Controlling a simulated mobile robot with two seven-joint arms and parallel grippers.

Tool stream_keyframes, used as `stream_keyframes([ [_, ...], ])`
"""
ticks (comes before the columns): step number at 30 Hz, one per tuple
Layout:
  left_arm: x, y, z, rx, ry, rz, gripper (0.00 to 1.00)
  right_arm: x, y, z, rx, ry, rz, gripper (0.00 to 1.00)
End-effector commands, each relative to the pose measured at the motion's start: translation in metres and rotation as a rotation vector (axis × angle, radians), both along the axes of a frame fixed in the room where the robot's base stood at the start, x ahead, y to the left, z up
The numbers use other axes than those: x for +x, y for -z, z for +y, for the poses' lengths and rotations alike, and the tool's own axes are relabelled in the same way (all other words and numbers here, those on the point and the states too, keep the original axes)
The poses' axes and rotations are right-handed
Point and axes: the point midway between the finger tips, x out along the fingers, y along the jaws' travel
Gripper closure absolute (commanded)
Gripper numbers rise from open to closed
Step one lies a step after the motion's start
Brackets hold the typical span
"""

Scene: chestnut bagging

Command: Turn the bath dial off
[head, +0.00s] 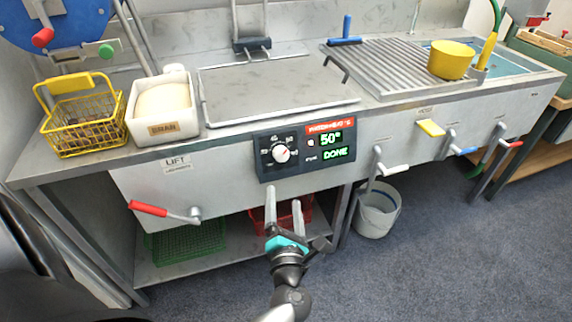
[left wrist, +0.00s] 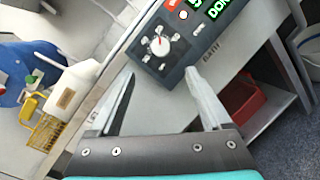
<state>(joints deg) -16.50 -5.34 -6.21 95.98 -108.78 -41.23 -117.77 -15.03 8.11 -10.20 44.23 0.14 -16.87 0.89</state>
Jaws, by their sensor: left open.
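The bath dial (head: 281,154) is a white round knob with a red pointer mark on a dark control panel (head: 265,172) on the front of the steel counter. The panel's display reads 50° and DONE in green. In the left wrist view the dial (left wrist: 160,46) lies ahead, between and beyond the fingertips. My left gripper (head: 284,194) is open and empty, just below and in front of the panel, apart from the dial. It also shows in the left wrist view (left wrist: 160,78). My right gripper is not in view.
A red-handled lever (head: 150,208) sticks out at the left of the counter front. More levers (head: 392,169) stick out to the right. A grey bucket (head: 378,212) stands on the floor. A bran box (head: 161,106) and a yellow wire basket (head: 88,122) stand on top.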

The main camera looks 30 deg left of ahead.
Motion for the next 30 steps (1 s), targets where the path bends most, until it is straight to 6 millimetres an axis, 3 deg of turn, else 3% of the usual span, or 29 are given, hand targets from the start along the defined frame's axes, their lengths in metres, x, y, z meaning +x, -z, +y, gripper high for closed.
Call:
stream_keyframes([
  [18,0.094,0.001,0.064,-0.004,0.001,-0.002,0.19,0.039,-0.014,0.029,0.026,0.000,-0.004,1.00],
  [30,0.118,0.001,0.081,-0.005,0.002,0.001,0.19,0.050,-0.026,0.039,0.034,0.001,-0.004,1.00],
])
